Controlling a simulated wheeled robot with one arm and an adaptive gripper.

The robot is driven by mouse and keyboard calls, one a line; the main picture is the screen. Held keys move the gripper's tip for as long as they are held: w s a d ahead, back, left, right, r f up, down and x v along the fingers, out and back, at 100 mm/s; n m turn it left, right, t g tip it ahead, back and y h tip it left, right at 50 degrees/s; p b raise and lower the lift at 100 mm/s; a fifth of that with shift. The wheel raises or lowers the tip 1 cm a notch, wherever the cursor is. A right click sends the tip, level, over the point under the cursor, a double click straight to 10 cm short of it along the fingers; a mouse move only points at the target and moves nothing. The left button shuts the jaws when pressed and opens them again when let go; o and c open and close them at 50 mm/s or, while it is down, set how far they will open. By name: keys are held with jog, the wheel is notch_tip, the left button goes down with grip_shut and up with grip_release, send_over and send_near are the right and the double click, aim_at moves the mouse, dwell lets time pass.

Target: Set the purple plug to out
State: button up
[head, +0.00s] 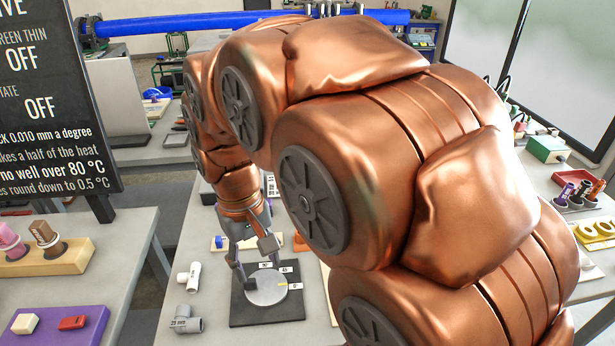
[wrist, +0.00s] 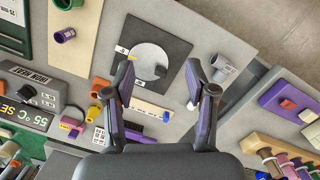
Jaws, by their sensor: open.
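My gripper (head: 256,262) is open and empty, pointing down over a round grey dial plate (head: 266,287) on a black square base. In the wrist view its two fingers (wrist: 164,82) stand wide apart, with the dial plate (wrist: 148,60) beyond them. A purple cylindrical piece (head: 564,193) stands in a holder at the far right of the head view; I cannot tell if it is the plug. A wooden rack (head: 50,263) at the left holds a pink plug (head: 9,241) and a brown plug (head: 45,238).
A purple switch panel (head: 85,326) lies on the left table. In the wrist view, a temperature display (wrist: 28,115) and coloured fittings stand left. A dark sign stands left in the head view; my arm hides much of the middle.

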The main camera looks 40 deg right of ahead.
jog(key=w+d+m, duration=0.3)
jog(key=w+d, duration=1.4)
jog(key=w, duration=0.2)
jog(key=w+d+f, duration=0.2)
jog(key=d+f, duration=0.1)
jog(key=d, duration=0.4)
jog(key=w+d+f+m+t+b, duration=0.1)
jog(key=w+d+f, duration=0.2)
jog(key=d, duration=0.4)
jog(key=w+d+f+m, duration=0.1)
jog(key=w+d+f, duration=0.2)
jog(key=d, duration=0.5)
jog(key=shift+b, duration=0.3)
jog(key=shift+d, duration=0.35)
jog(key=shift+f+p, duration=1.05)
jog(key=shift+f, duration=2.9)
grip_shut()
jog(key=shift+a, duration=0.1)
